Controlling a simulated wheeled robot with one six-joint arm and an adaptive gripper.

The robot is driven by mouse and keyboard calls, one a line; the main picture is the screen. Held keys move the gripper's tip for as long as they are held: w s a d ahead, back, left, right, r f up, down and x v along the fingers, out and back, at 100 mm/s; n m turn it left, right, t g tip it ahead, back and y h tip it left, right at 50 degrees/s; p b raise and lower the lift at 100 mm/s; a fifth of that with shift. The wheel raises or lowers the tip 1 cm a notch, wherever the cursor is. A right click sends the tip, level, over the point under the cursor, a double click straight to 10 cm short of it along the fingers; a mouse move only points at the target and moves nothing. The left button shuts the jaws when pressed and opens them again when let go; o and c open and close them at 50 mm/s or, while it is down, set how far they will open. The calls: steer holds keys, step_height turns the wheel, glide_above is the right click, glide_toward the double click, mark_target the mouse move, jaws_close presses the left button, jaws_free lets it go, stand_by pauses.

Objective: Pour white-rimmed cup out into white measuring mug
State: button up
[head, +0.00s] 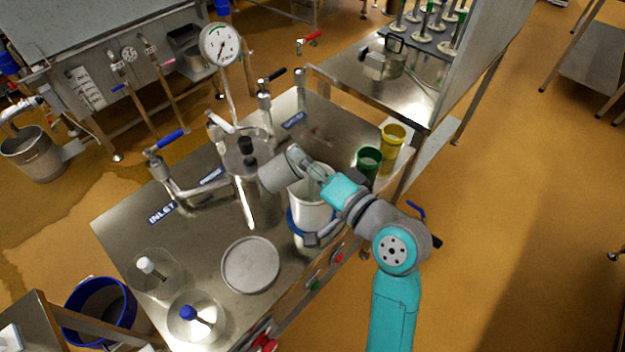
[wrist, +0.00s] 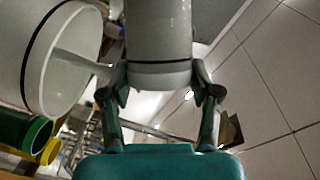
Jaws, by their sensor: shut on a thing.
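My gripper (head: 319,178) is shut on a pale cup, the white-rimmed cup (head: 280,171), at the upper left of the white measuring mug. In the wrist view the cup (wrist: 158,32) stands between the two fingers (wrist: 160,82), with a dark line around it near the fingers. In the head view it looks tilted over on its side; its mouth and contents are hidden. The white measuring mug (head: 312,219) is upright on the steel table, below my gripper. In the wrist view the mug (wrist: 72,55) is at left, apart from the cup. No stream shows.
A green cup (head: 369,158) and a yellow cup (head: 393,137) stand right of the mug. A round steel disc (head: 250,266) lies at front left. Valve pipes and a dial gauge (head: 221,44) rise behind. Two knobbed lids (head: 197,318) (head: 149,268) sit at the near left.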

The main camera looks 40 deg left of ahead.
steer(key=shift+w+d+f+m+y, duration=0.15)
steer(key=shift+f+m+y, duration=0.25)
steer(key=shift+f+m, duration=0.25)
stand_by(0.3)
steer(key=shift+w+d+r+m+t+y, duration=0.15)
steer(key=shift+w+m+y, duration=0.1)
steer(key=shift+m, duration=0.5)
steer(key=shift+w+d+f+m+t+y, duration=0.1)
steer(key=shift+m+y, duration=0.2)
steer(key=shift+m, duration=0.45)
steer(key=shift+w+d+r+m+t+y, duration=0.15)
steer(key=shift+w+m+y, duration=0.1)
steer(key=shift+m, duration=0.5)
stand_by(0.5)
steer(key=shift+w+d+f+m+t+y, duration=0.15)
steer(key=shift+m+t, duration=0.15)
steer(key=shift+m, duration=0.5)
steer(key=shift+w+m+t+y, duration=0.1)
steer(key=shift+m+t+y, duration=0.15)
steer(key=shift+m, duration=0.55)
steer(key=shift+w+d+f+m+t+y, duration=0.15)
steer(key=shift+m+t, duration=0.2)
steer(key=shift+m, duration=0.45)
steer(key=shift+w+d+r+m+t, duration=0.15)
steer(key=shift+r+m+t, duration=0.55)
steer(key=shift+m, duration=0.4)
stand_by(0.4)
steer(key=shift+m, duration=0.4)
